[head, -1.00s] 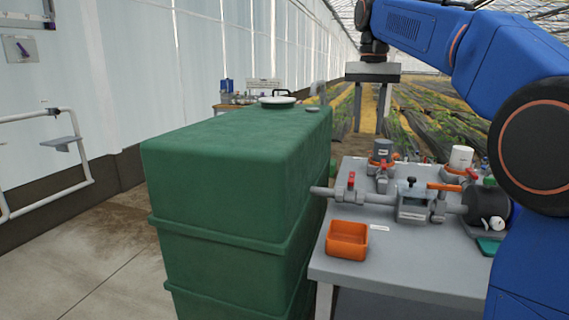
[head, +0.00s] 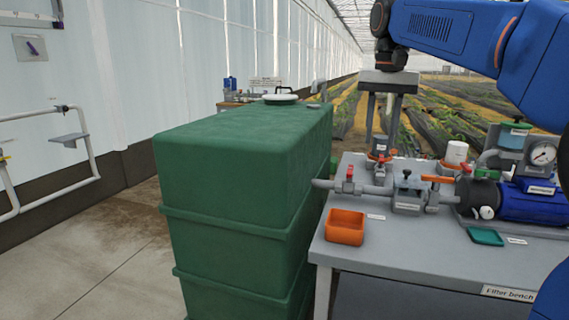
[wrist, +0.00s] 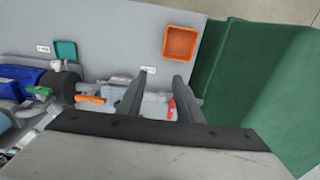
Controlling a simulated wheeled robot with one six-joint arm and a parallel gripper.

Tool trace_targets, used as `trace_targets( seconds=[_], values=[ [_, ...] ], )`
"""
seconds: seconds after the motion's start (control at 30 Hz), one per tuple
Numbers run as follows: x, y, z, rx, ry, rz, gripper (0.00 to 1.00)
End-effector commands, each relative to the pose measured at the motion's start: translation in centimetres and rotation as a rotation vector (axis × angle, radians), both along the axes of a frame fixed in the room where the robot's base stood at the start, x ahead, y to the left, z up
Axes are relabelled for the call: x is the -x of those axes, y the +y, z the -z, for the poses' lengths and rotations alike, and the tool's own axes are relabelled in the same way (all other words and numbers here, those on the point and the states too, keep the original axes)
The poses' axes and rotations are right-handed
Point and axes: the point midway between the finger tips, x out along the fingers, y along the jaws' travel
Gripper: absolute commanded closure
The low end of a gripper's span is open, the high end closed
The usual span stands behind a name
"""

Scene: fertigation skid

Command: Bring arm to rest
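My blue arm reaches in from the right of the head view. My gripper (head: 382,150) points down above the back of the grey filter bench (head: 400,262). In the wrist view my gripper (wrist: 162,77) has its two grey fingers spread with a clear gap and nothing held between them. Pipework with a red-handled valve shows beyond the fingers. The fingertips look close to the upright grey fitting (head: 383,147) in the head view, but I cannot tell whether they touch.
A large green tank (head: 235,170) stands left of the bench. An orange tray (head: 345,227), a green tray (head: 486,236), a blue pump (head: 530,203) and a pressure gauge (head: 542,154) are on the bench. The floor (head: 100,255) left of the tank is clear.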

Motion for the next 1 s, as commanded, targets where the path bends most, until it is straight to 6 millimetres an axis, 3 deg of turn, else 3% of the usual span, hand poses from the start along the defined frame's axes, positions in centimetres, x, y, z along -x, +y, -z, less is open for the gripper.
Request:
trace_targets(
  seconds=[0.17, 0.47, 0.77, 1.0],
  values=[
    [3.0, -0.9, 1.6, -0.001, -0.034, -0.027, 0.67],
    [10.4, -2.7, 7.5, 0.006, -0.123, -0.102, 0.67],
    [18.0, -4.2, 15.4, 0.024, -0.216, -0.177, 0.67],
    [24.0, -5.1, 23.0, 0.047, -0.288, -0.235, 0.67]
  ],
)
